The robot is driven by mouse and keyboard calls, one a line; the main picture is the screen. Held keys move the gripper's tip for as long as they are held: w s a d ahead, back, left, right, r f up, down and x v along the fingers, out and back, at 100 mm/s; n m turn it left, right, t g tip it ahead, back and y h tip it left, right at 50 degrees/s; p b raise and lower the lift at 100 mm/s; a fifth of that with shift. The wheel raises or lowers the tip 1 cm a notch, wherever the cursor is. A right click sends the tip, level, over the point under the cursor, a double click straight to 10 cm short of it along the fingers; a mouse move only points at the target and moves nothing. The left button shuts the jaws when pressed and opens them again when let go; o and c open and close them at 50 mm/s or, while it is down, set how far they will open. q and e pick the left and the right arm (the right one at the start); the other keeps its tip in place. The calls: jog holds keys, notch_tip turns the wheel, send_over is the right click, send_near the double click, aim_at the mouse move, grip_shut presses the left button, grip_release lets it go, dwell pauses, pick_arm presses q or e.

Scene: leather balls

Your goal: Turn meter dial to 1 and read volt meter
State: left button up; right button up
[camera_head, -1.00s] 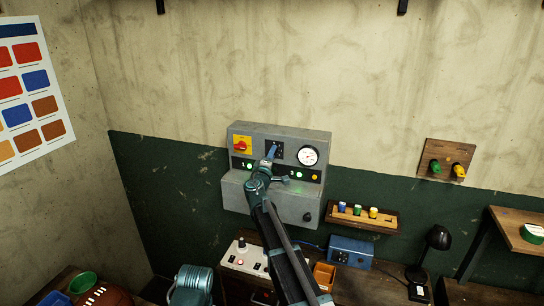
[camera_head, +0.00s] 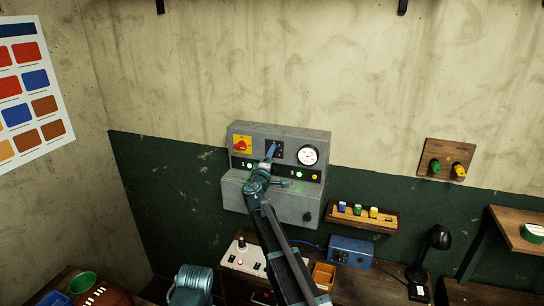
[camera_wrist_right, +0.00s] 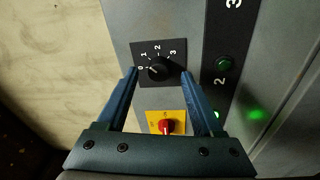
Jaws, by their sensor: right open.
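The meter dial (camera_wrist_right: 160,68) is a black knob on a black plate marked 0, 1, 2 and 3. Its white mark appears to point toward 0. My right gripper (camera_wrist_right: 160,76) is open, with one blue finger on each side of the dial; I cannot tell whether they touch it. In the head view my right gripper (camera_head: 271,152) is at the grey panel (camera_head: 240,200) and partly covers the dial plate. The round white volt meter (camera_head: 308,155) is right of the dial; its reading is too small to make out. My left gripper is not seen.
A red switch on a yellow plate (camera_head: 241,145) is left of the dial, with a green lamp (camera_head: 249,165) below. A shelf with coloured pegs (camera_head: 362,221) is right of the panel. A blue box (camera_head: 351,252) and a black lamp (camera_head: 438,238) stand below.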

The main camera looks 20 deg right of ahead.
jog(key=r+v, duration=0.1)
jog(key=v, duration=1.1)
jog(key=shift+f+b, duration=0.45)
jog(key=shift+s, duration=0.1)
jog(key=s+a+f+m+g+y+b, duration=0.1)
jog(key=s+f+m+g+b, duration=0.25)
jog(key=s+f, duration=0.6)
jog(key=s+f+m+g+b, duration=0.3)
jog(key=s+f+g+b, duration=0.25)
jog(key=f, duration=0.75)
jog(key=s+a+f+g+y+b, duration=0.3)
jog(key=s+a+f, duration=0.3)
jog(key=s+f, duration=0.2)
jog(key=s+a+f+g+y+b, duration=0.3)
jog(key=s+a+f, duration=0.3)
jog(key=s, duration=0.7)
notch_tip(320, 180, down, 2)
jog(key=shift+a+f+g+y, duration=0.3)
jog(key=shift+g+y, duration=0.2)
jog(key=shift+g, duration=0.4)
jog(key=shift+w+d, duration=0.1)
